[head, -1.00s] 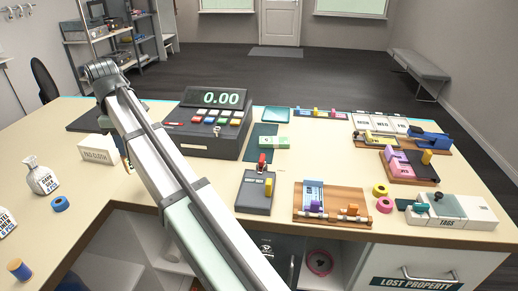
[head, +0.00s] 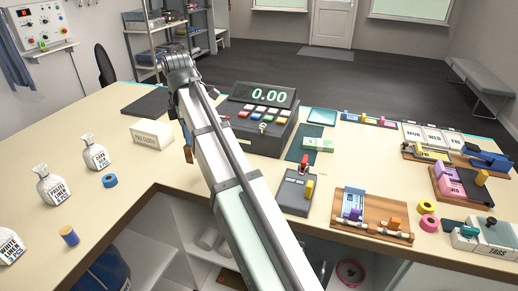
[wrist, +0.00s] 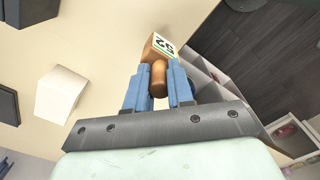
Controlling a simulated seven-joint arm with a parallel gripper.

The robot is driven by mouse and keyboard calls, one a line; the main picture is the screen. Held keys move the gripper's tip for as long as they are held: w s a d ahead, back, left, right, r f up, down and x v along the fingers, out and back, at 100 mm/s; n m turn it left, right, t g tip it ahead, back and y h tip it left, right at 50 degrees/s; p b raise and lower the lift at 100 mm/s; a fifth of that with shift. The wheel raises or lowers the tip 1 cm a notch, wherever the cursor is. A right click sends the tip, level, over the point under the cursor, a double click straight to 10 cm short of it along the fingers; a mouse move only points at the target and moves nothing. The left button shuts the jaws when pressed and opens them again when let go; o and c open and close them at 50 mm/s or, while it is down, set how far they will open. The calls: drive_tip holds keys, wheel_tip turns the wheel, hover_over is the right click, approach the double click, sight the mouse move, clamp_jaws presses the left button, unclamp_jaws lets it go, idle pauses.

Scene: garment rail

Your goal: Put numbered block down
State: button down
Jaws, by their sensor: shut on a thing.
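The numbered block (wrist: 160,46) shows in the wrist view as a brown wooden piece with a white face; the digits look like 52, tilted. A rounded wooden knob (wrist: 158,79) on its near side sits between the blue fingers of my gripper (wrist: 159,76), which is shut on it. The pale counter (wrist: 110,60) lies beyond the block; I cannot tell whether they touch. In the head view my arm hides most of the gripper; only a small brown part (head: 188,154) shows at its left edge, beside the counter.
Several racks and trays fill the right. The counter between box and tape is clear.

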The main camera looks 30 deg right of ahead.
sight(193, 156)
drive_tip(key=shift+f, duration=0.1)
drive_tip(key=shift+f, duration=3.9)
drive_tip(key=shift+f, duration=0.1)
drive_tip(key=c, duration=1)
unclamp_jaws()
drive_tip(key=shift+r, duration=3.9)
